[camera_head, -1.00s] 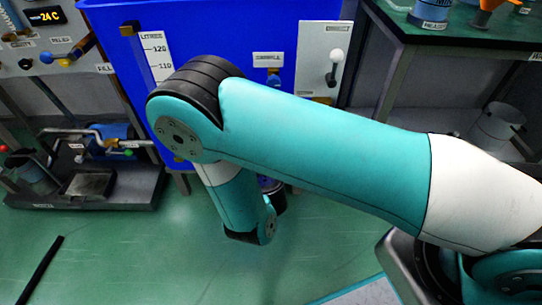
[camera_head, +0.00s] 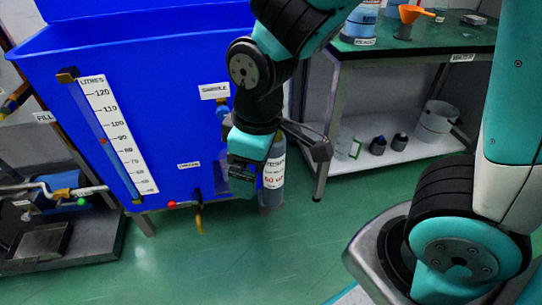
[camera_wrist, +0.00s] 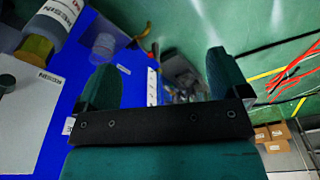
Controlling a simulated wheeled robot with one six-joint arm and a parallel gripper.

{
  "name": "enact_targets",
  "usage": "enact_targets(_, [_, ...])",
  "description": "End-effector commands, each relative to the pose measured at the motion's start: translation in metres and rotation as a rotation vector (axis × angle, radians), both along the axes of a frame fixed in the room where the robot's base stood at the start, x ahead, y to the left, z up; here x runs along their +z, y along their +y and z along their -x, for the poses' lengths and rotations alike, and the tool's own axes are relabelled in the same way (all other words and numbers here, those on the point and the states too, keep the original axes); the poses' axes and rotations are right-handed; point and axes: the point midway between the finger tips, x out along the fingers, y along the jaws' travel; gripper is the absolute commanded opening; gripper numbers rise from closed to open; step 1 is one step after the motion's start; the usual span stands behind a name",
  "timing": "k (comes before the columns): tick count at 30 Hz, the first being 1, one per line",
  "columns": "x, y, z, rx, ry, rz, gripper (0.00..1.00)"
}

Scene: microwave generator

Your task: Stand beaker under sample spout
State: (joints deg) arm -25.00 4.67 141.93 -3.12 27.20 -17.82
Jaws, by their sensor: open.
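The blue tank (camera_head: 150,110) has a SAMPLE label (camera_head: 214,91), with a small blue valve (camera_head: 222,117) just below it. This looks like the sample spout; its outlet is partly hidden by my arm. A clear vessel with a green edge (camera_head: 348,147) stands on the low shelf at right and may be the beaker. My gripper (camera_head: 241,184) points down in front of the tank, left of the shelf and apart from that vessel. The wrist view shows my gripper (camera_wrist: 161,82) with fingers spread and nothing between them.
A labelled resin cylinder (camera_head: 272,178) stands close behind my gripper. A lower valve (camera_head: 172,204) sticks out of the tank. The green floor (camera_head: 250,255) in front is clear.

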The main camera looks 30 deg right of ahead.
Motion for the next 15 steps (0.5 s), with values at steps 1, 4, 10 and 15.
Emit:
enact_targets(1, [0.022,0.002,0.014,-0.049,0.012,-0.075,0.94])
enact_targets(4, [0.054,0.008,0.044,-0.107,0.059,-0.184,0.94])
enact_targets(10, [0.084,0.012,0.079,-0.141,0.105,-0.272,0.94])
enact_targets(15, [0.087,0.013,0.084,-0.142,0.115,-0.280,0.94])
